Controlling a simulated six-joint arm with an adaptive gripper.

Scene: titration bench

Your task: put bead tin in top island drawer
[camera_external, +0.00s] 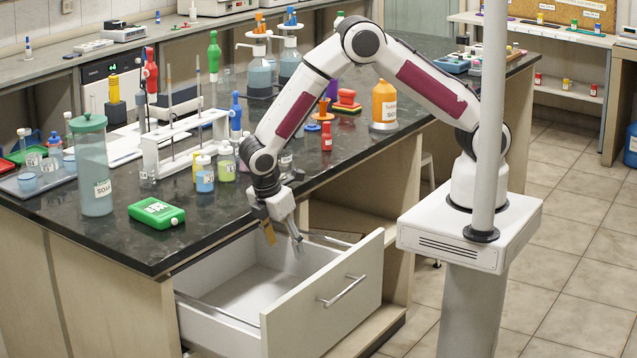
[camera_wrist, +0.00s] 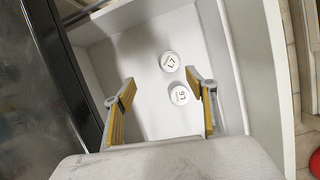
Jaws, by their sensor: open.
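The top island drawer (camera_external: 322,300) is pulled open, with its white inside showing; it also fills much of the wrist view (camera_wrist: 140,118). Two round white lidded things lie in it in the wrist view: one farther up (camera_wrist: 168,61) and one lower (camera_wrist: 180,95) with dark marks on top. I cannot tell which is the bead tin. My gripper (camera_external: 284,238) points down above the drawer. Its yellow-padded fingers (camera_wrist: 160,77) are spread apart with nothing held between them. The drawer front hides part of the floor in the external view.
The dark counter (camera_external: 225,215) edges the drawer on the left. A green box (camera_external: 156,212), a large teal jar (camera_external: 93,170) and small bottles (camera_external: 204,172) stand on it. The white drawer walls surround the gripper's space. Several further bottles stand behind.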

